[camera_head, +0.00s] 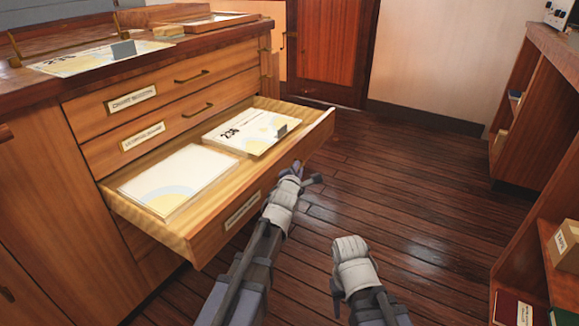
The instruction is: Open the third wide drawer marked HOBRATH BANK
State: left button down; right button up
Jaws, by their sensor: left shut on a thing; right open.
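The third wide drawer (200,243) of the wooden chest stands pulled out. Its front bears a label (242,211), too small and slanted to read. Inside lie a plain chart (178,178) and a chart stack marked 236 (245,132) with a small grey block on it. My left gripper (298,170) is at the drawer front, right of the label, shut on the drawer's handle, which the gripper mostly hides. My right gripper (350,245) is open and empty, low over the floor to the right of the drawer, its fingers hard to make out.
Two drawers above are shut, with labels and brass handles (192,76). Charts (90,62) lie on the chest top. Shelves (535,225) with boxes and books stand at the right. A wooden door (332,45) is at the back. The plank floor (420,190) between is clear.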

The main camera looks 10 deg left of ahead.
pick_arm(q)
jog(key=shift+s+d, duration=0.2)
jog(key=shift+d, duration=0.2)
jog(key=c, duration=0.9)
grip_release()
jog(key=p+v, duration=0.1)
jog(key=v, duration=0.6)
jog(key=shift+s+p, duration=0.3)
jog(key=shift+s, duration=0.05)
jog(key=shift+r, duration=0.15)
